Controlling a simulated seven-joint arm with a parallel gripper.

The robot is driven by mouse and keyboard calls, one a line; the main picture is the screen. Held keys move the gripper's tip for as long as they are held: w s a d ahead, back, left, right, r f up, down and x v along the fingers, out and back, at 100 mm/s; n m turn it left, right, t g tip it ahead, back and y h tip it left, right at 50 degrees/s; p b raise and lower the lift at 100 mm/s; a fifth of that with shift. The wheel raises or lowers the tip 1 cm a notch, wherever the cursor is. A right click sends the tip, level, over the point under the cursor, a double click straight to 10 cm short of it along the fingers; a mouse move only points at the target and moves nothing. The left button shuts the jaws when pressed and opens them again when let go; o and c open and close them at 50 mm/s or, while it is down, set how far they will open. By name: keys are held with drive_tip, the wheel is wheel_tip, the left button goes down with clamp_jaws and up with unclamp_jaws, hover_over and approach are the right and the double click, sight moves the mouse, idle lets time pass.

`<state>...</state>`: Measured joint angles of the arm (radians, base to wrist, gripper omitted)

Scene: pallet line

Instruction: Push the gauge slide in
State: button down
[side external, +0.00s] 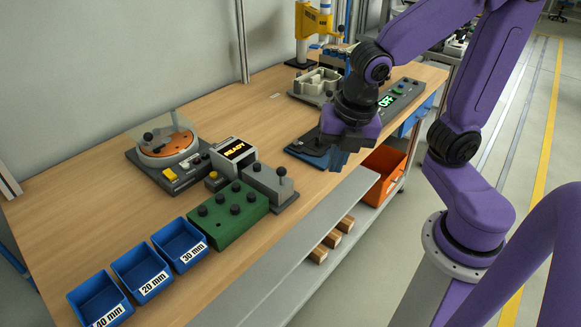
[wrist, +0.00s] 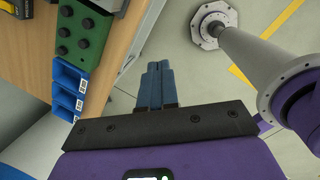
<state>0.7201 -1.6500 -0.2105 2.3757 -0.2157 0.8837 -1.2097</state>
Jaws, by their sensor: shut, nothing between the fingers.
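A grey unit with an orange READY display (side external: 236,153) stands on the bench. Touching or close beside it is a low grey block (side external: 264,187) with an upright black-topped knob (side external: 281,172), which looks like the gauge slide; how far in it sits I cannot tell. My gripper (side external: 338,160) is to the right of this block, near the front bench edge, apart from it. In the wrist view its two blue-grey fingers (wrist: 158,75) are together, with nothing between them and the floor behind them. The grey block is not clearly visible there.
A green block with black knobs (side external: 229,222) and blue labelled bins (side external: 180,244) stand left of the slide. A turntable device (side external: 160,176) is behind. A dark plate (side external: 302,142) lies beside my gripper. An orange bin (side external: 384,170) is below the edge.

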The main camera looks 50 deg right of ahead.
drive_tip(key=shift+w+a+r+n+t, duration=0.1)
drive_tip(key=shift+w+r+n+t, duration=0.1)
drive_tip(key=shift+w+n, duration=0.9)
drive_tip(key=shift+w+r+n+t, duration=0.2)
drive_tip(key=shift+w+n, duration=0.55)
drive_tip(key=shift+n, duration=0.75)
drive_tip(key=shift+w+a+r+n+t, duration=0.1)
drive_tip(key=shift+w+r+n+t, duration=0.1)
drive_tip(key=shift+w+n, duration=0.9)
drive_tip(key=shift+s+f, duration=0.1)
drive_tip(key=shift+s, duration=0.1)
drive_tip(key=w+d+f, duration=0.1)
drive_tip(key=w+f, duration=0.5)
drive_tip(key=f, duration=0.4)
drive_tip(key=shift+w+d+f, duration=0.15)
drive_tip(key=shift+w+d, duration=0.05)
drive_tip(key=shift+w, duration=0.15)
drive_tip(key=shift+w, duration=0.1)
hover_over(263, 175)
